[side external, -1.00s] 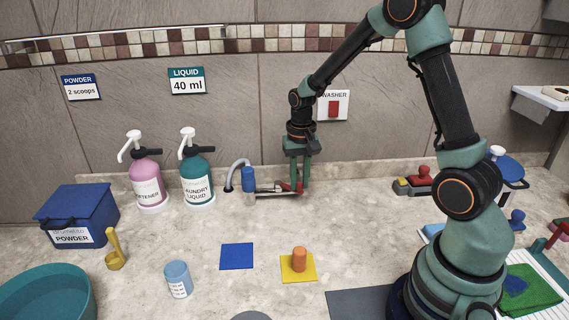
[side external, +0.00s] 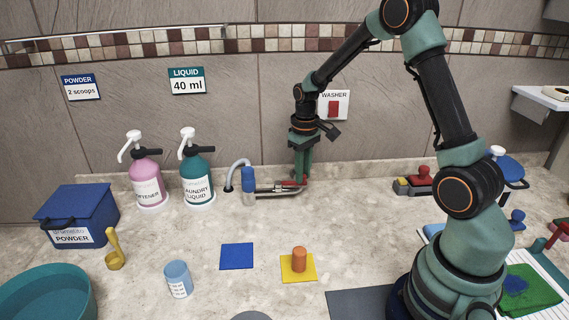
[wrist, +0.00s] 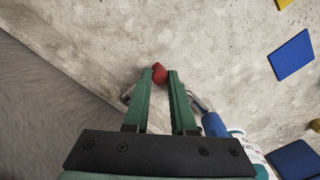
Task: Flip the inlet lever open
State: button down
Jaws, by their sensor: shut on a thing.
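The inlet lever is red and sits at the right end of a thin metal pipe low by the back wall; its red handle (side external: 291,183) shows in the side view at my fingertips. My gripper (side external: 301,181) points down there and is shut on the lever. In the wrist view, the lever's red end (wrist: 159,73) sits between the tips of my two green fingers (wrist: 162,75). The pipe (side external: 275,191) runs left to a blue upright fitting (side external: 248,180) with a grey hose. My fingers hide part of the lever.
A teal laundry liquid bottle (side external: 197,172) and a pink softener bottle (side external: 147,175) stand left of the pipe. The washer switch (side external: 334,107) is on the wall behind my wrist.

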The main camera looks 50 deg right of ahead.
jog(key=shift+w+d+r+n, duration=0.1)
jog(key=shift+w+d+n, duration=0.2)
jog(key=shift+n, duration=0.2)
jog(key=c, duration=0.7)
grip_release()
jog(key=shift+c, duration=0.2)
notch_tip(320, 180, up, 12)
